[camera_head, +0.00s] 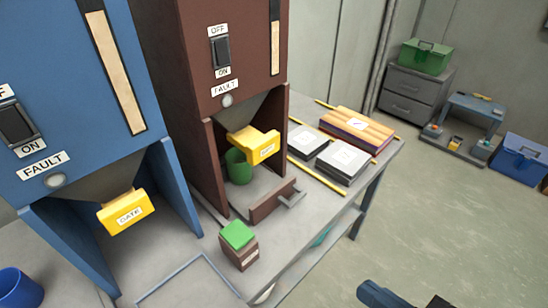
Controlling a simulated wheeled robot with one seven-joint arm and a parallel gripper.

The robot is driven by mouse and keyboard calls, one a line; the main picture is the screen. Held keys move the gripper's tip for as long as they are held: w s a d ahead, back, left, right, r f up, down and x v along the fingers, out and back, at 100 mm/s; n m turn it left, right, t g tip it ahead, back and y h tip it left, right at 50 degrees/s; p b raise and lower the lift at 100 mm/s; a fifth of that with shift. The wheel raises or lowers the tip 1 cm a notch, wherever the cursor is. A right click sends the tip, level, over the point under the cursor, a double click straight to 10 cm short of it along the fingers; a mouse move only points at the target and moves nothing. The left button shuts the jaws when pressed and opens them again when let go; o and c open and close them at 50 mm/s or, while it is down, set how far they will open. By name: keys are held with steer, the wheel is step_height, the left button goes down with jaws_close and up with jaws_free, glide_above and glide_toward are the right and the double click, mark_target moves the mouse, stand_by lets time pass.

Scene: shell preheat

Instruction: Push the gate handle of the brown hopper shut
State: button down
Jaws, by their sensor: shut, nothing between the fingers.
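The brown hopper (240,75) stands at the centre of the bench. Its yellow gate handle (254,146) sticks out forward under the grey funnel, with a label on its front face. A green cup (238,166) stands in the bay under the gate, partly hidden by the handle. No gripper fingers show in the head view. A dark blue and black part (385,294) is cut off at the bottom edge, and I cannot tell what it is.
A blue hopper (70,75) with its own yellow gate handle (126,212) stands at left. A drawer with a grey handle (291,199) and a green-topped box (239,246) are in front. Dark boxes (343,161) and a striped stack (357,129) lie right.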

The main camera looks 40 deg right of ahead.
steer(key=w+d+f+m+h+b, duration=0.1)
steer(key=w+d+f+m+b, duration=0.15)
steer(key=w+d+m, duration=0.2)
steer(key=w+d+f+m+b, duration=0.2)
steer(key=w+d+f+m, duration=0.15)
steer(key=w, duration=0.25)
steer(key=m+t+y+b, duration=0.2)
steer(key=m+t+b, duration=0.1)
steer(key=m, duration=0.3)
glide_toward(266, 148)
steer(key=w+p, duration=0.1)
steer(key=w, duration=0.1)
steer(key=w+p, duration=0.2)
steer(key=w, duration=0.1)
steer(key=shift+w+d+f, duration=0.15)
steer(key=shift+w+f, duration=0.05)
steer(key=shift+w, duration=0.05)
steer(key=shift+w+f, duration=0.1)
steer(key=shift+w, duration=0.6)
steer(key=w, duration=0.4)
steer(key=shift+w+p, duration=0.3)
steer(key=shift+w, duration=0.3)
